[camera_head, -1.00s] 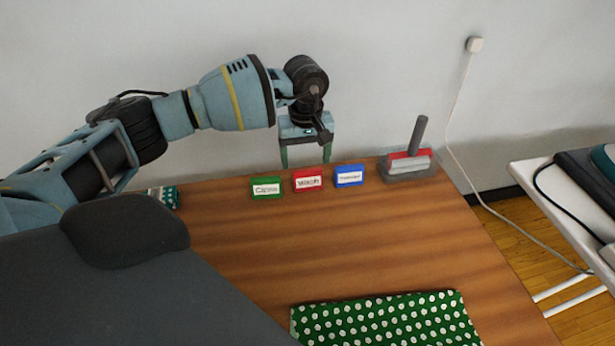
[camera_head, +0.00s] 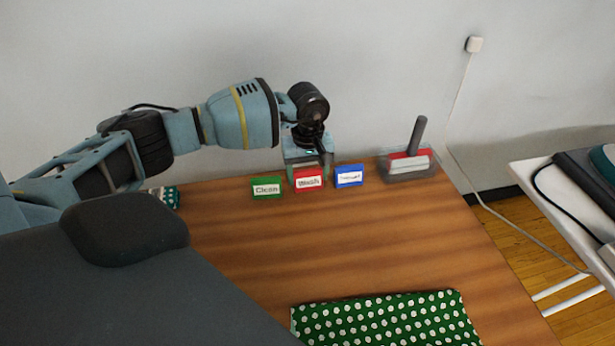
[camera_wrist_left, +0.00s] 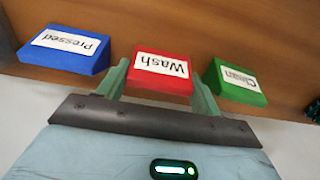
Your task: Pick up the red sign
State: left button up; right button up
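The red sign (camera_head: 309,180), with a white label reading "Wash", stands near the back edge of the wooden table between a green sign (camera_head: 266,188) and a blue sign (camera_head: 349,177). My left gripper (camera_head: 309,172) points down behind and above it. In the left wrist view the red sign (camera_wrist_left: 160,72) shows between the two green fingers of the left gripper (camera_wrist_left: 160,76), one at each side. The fingers are apart; I see no clear grip on the sign. My right gripper is not in view.
The green "Clean" sign and blue "Pressed" sign stand close to the fingers. A green dotted cloth (camera_head: 390,322) lies in front. The table's middle (camera_head: 300,250) is clear.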

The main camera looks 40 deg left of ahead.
aim_at(309, 179)
pick_arm(q)
jog(key=shift+c, duration=0.8)
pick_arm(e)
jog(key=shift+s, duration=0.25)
pick_arm(q)
jog(key=shift+r, duration=0.1)
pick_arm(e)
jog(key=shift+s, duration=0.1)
pick_arm(q)
jog(key=shift+r, duration=0.45)
jog(key=r, duration=0.1)
jog(key=d+r, duration=0.1)
jog(key=shift+s+r, duration=0.3)
jog(key=s+d, duration=0.3)
jog(key=d, duration=0.1)
jog(key=s+d+r, duration=0.1)
jog(key=s+d, duration=0.5)
jog(key=d, duration=0.1)
jog(key=shift+d+r+b, duration=0.15)
jog(key=shift+d+b, duration=0.2)
jog(key=shift+b, duration=0.05)
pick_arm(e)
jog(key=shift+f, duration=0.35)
pick_arm(q)
jog(key=shift+d, duration=0.1)
